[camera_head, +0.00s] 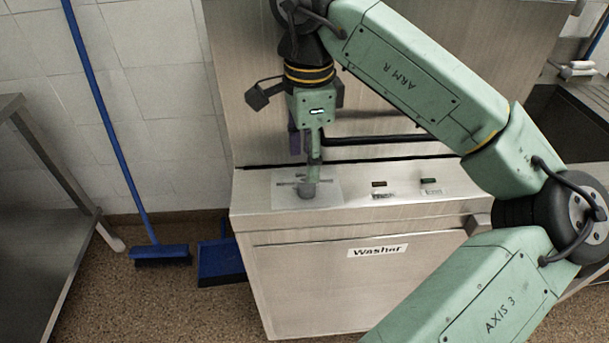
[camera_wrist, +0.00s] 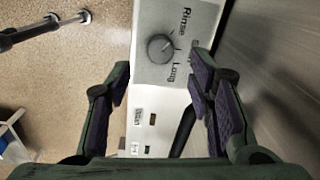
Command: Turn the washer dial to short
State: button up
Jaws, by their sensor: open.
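The washer (camera_head: 310,285) is a steel cabinet with a "Washer" label on its front. Its round grey dial (camera_wrist: 160,48) sits on a light plate with the words "Rinse" and "Long" beside it in the wrist view. More lettering there is mostly hidden by the right finger. The dial (camera_head: 306,190) also shows in the head view, just below my fingers. My gripper (camera_wrist: 160,80) is open and empty, with its two purple-padded fingers apart on either side below the dial in the wrist picture. I cannot tell whether a finger touches it. The dial's exact pointer direction is unclear.
Two small indicators (camera_head: 405,183) sit right of the dial on the panel. A dark bar (camera_head: 375,140) runs across behind the panel. A blue broom (camera_head: 160,252) and dustpan (camera_head: 220,262) stand left of the washer. A steel table (camera_head: 30,200) is at far left.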

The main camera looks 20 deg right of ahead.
aim_at(306, 184)
notch_tip(306, 184, down, 6)
jog(key=shift+w+f+p, duration=0.1)
jog(key=shift+f+p, duration=0.1)
jog(key=shift+p, duration=0.2)
jog(key=shift+c, duration=0.2)
grip_shut()
